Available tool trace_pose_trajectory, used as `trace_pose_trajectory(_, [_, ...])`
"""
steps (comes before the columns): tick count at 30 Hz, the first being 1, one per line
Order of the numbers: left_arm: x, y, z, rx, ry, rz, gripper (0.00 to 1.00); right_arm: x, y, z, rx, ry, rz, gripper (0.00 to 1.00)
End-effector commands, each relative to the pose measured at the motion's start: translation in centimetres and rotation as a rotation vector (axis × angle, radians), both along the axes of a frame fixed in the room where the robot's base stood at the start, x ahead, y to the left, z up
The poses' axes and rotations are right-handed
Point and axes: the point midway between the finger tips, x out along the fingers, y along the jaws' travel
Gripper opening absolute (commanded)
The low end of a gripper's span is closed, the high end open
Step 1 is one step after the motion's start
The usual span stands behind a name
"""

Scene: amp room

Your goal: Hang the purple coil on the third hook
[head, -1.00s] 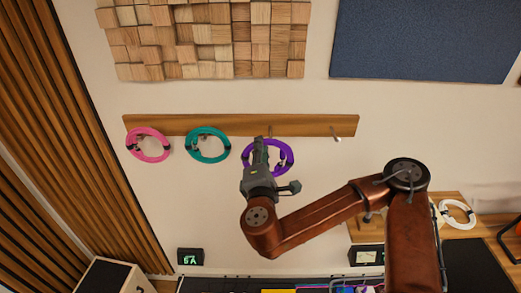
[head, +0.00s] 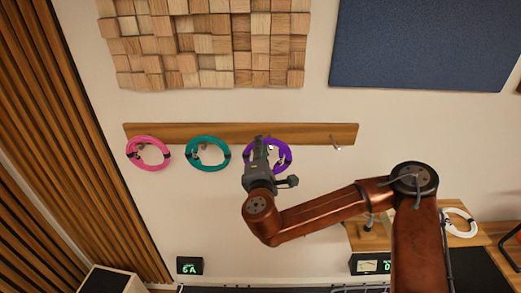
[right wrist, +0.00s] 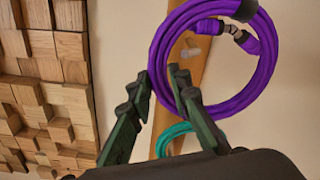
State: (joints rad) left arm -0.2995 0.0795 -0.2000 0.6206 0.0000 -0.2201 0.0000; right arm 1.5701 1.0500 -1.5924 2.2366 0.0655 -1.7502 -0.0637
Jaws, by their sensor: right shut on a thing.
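The purple coil (head: 287,153) is in front of the wooden hook rail (head: 310,134), right of the teal coil (head: 221,153). My right gripper (head: 261,147) is shut on the coil's left side. In the right wrist view, the fingers (right wrist: 160,82) straddle the left edge of the purple coil (right wrist: 265,60). A hook (right wrist: 190,54) shows through the ring's opening there. I cannot tell whether the coil rests on that hook. The gripper hides part of the coil in the head view. My left gripper is not in view.
A pink coil (head: 134,157) and the teal coil hang on the two left hooks. The rightmost hook (head: 336,143) is bare. A wood block panel (head: 200,45) and a blue panel (head: 430,40) are above. A white coil (head: 460,228) lies at the lower right.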

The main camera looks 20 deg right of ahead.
Motion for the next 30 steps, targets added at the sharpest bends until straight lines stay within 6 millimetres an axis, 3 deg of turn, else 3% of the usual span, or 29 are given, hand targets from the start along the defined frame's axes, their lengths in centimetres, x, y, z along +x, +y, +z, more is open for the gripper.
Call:
trace_pose_trajectory(23, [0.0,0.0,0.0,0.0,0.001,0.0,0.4,4.3,-1.3,-0.1,0.0,-0.003,-0.001,0.0])
trace_pose_trajectory(30, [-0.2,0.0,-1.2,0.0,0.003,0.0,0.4,5.0,-1.4,-1.6,0.001,-0.002,-0.001,0.0])
